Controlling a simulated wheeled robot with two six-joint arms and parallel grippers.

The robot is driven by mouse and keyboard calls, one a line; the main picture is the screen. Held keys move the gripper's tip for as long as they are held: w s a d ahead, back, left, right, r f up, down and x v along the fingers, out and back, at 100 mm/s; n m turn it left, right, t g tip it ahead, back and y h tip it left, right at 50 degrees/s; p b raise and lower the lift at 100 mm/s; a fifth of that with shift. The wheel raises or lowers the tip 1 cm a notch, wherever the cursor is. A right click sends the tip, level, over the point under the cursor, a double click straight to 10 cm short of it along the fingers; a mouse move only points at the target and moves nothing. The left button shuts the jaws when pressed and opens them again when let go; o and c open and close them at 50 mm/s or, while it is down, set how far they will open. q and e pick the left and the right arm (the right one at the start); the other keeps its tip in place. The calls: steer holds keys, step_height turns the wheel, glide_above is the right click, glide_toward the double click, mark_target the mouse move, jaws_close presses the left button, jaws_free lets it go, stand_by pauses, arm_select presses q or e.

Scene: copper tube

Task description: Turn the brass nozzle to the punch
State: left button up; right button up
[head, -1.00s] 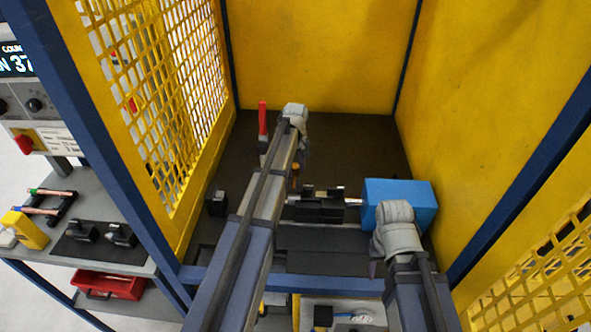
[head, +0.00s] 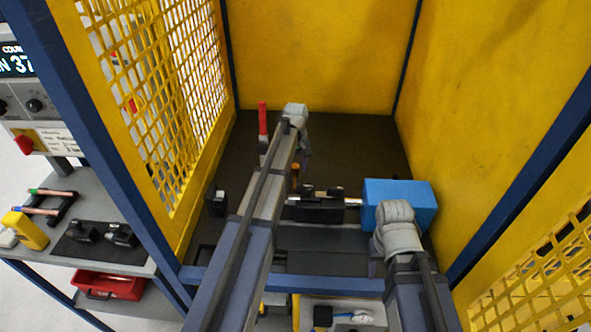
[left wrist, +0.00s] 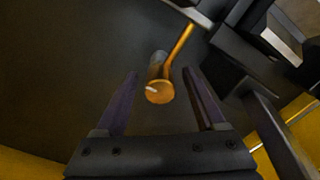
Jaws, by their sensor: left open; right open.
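The brass nozzle (left wrist: 160,91) shows in the left wrist view as a round orange end with a thin brass arm running up and to the right. In the head view a small orange part of it (head: 295,172) shows beside my left arm. My left gripper (left wrist: 161,73) is open, with one finger on each side of the round end and a gap on both sides. My right gripper (head: 377,264) is mostly hidden by its own wrist, in front of the blue box. I cannot clearly make out the punch.
A black clamp fixture (head: 320,210) sits at mid-bench, with a short rod towards the blue box (head: 420,200). A red handle (head: 262,118) stands behind. Yellow walls (head: 320,55) enclose the dark bench. A side cart (head: 85,190) stands outside at left.

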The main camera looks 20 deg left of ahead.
mark_target(295, 166)
arm_select(q)
step_height(295, 166, up, 8)
steer(key=p, duration=0.7)
steer(key=shift+f, duration=0.1)
steer(key=shift+f, duration=0.1)
